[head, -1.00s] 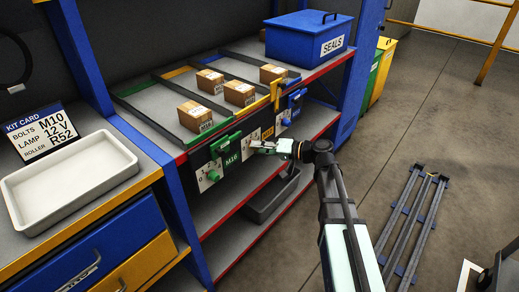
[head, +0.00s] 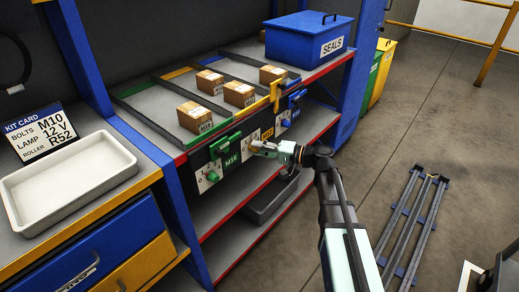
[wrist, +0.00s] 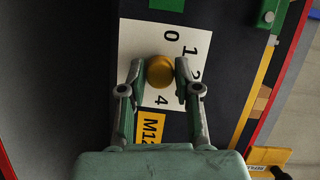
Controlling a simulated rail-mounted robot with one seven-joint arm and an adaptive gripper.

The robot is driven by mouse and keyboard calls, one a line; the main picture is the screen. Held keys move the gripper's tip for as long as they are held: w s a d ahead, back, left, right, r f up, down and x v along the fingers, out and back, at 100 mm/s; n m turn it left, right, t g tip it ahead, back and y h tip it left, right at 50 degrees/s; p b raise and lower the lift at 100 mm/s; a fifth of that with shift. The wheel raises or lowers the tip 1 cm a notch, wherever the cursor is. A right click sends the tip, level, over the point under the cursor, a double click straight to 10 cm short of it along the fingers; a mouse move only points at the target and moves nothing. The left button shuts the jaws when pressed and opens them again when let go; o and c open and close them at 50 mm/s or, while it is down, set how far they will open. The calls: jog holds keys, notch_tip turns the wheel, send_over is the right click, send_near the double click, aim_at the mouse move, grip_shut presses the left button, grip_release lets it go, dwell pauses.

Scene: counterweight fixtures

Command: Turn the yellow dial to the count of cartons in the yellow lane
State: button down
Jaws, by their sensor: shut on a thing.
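The yellow dial (wrist: 160,70) is a round knob on a white plate (wrist: 133,48) in the wrist view. The figures 0, 1, 2 and 4 show around it; I cannot make out a pointer. My gripper (wrist: 160,82) is shut on the dial, one finger on each side. In the head view my gripper (head: 257,147) is at the shelf's front panel and covers the dial. The yellow lane (head: 178,72) holds two cartons, a rear carton (head: 210,81) and a front carton (head: 240,94).
A green dial (head: 211,176) is left of my gripper, below a green lever (head: 222,146). A yellow lever (head: 275,93) and blue lever (head: 297,98) are to the right. One carton (head: 195,117) sits in the green lane, another (head: 272,74) in the blue lane.

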jog(key=c, duration=0.8)
grip_release()
jog(key=v, duration=1.2)
